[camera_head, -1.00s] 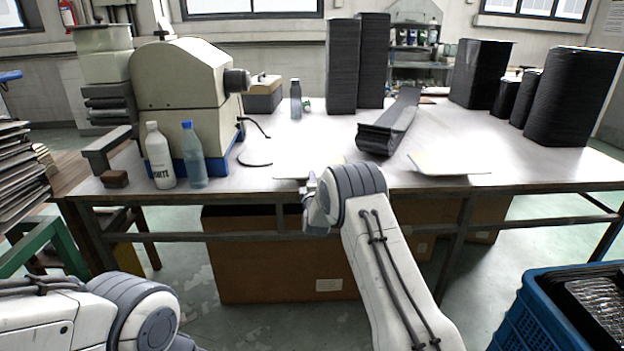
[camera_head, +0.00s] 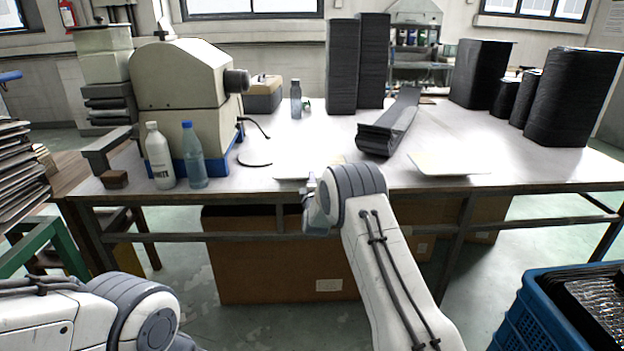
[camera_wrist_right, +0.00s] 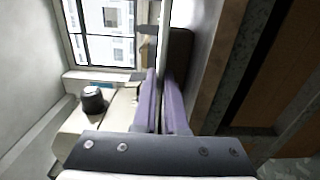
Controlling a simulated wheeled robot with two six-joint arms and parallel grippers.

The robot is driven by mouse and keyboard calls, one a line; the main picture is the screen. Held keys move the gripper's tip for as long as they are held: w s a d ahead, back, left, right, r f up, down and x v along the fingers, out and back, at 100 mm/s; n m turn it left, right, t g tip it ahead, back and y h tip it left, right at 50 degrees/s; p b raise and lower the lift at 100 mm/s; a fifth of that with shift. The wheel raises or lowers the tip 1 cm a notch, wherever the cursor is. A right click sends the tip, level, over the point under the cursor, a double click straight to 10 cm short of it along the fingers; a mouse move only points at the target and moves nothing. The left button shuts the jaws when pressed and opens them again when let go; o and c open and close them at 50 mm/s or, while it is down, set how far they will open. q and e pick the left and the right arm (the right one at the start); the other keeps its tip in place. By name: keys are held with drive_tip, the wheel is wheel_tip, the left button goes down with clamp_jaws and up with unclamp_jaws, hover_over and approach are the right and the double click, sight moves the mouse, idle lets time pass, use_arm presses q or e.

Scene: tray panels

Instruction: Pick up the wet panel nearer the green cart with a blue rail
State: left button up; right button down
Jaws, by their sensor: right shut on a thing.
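A pale, thin panel (camera_head: 291,172) is at the front edge of the table, left of centre. My right gripper (camera_head: 309,186) is at its near edge, partly hidden by my own wrist. In the right wrist view the two fingers (camera_wrist_right: 162,98) are close together on the thin panel (camera_wrist_right: 165,50), which shows edge-on. A second pale panel (camera_head: 448,165) lies on the table further right, apart from the gripper. The green cart (camera_head: 38,236) stands at the far left, with a blue rail (camera_head: 10,76) above it. My left arm shows at the lower left, but its gripper is out of view.
The table (camera_head: 330,137) holds a beige machine (camera_head: 188,85), a white bottle (camera_head: 159,158), a blue-capped bottle (camera_head: 194,160), a dark trough (camera_head: 388,130) and tall black stacks (camera_head: 343,65). A blue crate (camera_head: 535,310) stands at the lower right. Cardboard boxes (camera_head: 265,270) sit under the table.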

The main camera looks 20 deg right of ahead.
idle(0.5)
wheel_tip(320, 180, up, 3)
drive_tip(key=shift+f+p, duration=0.15)
drive_tip(key=shift+p, duration=0.75)
drive_tip(key=shift+f, duration=0.1)
drive_tip(key=s+a+r+p, duration=0.2)
drive_tip(key=s+r+p, duration=0.1)
drive_tip(key=s, duration=0.4)
drive_tip(key=shift+s+r, duration=0.35)
drive_tip(key=shift+r, duration=0.15)
drive_tip(key=shift+a, duration=0.1)
